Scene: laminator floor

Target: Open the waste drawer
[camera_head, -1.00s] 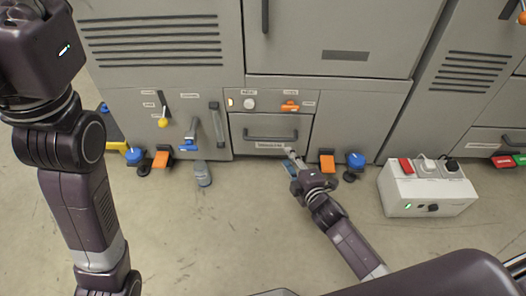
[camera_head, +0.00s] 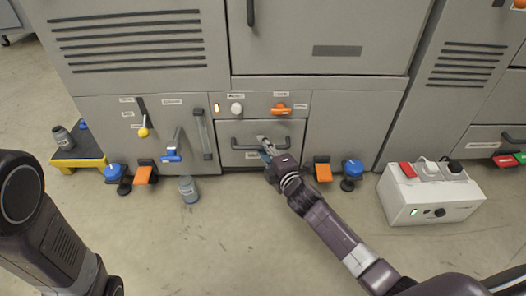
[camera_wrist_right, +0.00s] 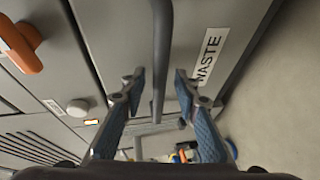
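The waste drawer (camera_head: 226,159) is a grey front low in the middle cabinet and looks shut. Its dark bar handle (camera_head: 242,148) runs across the front. My right gripper (camera_head: 262,141) is at the handle's middle and covers part of it. In the right wrist view the handle (camera_wrist_right: 162,50) runs between the two parted fingers of my right gripper (camera_wrist_right: 159,78), with visible space on both sides. The WASTE label (camera_wrist_right: 212,56) is on the drawer front. Of my left arm only links show at the lower left; its gripper is out of view.
Above the drawer are a white knob (camera_head: 237,109) and an orange handle (camera_head: 282,110). Orange pedals (camera_head: 322,172) and blue knobs (camera_head: 353,168) stand low beside it. A grey bottle (camera_head: 188,189) and a white control box (camera_head: 432,205) are on the floor. Floor in front is otherwise clear.

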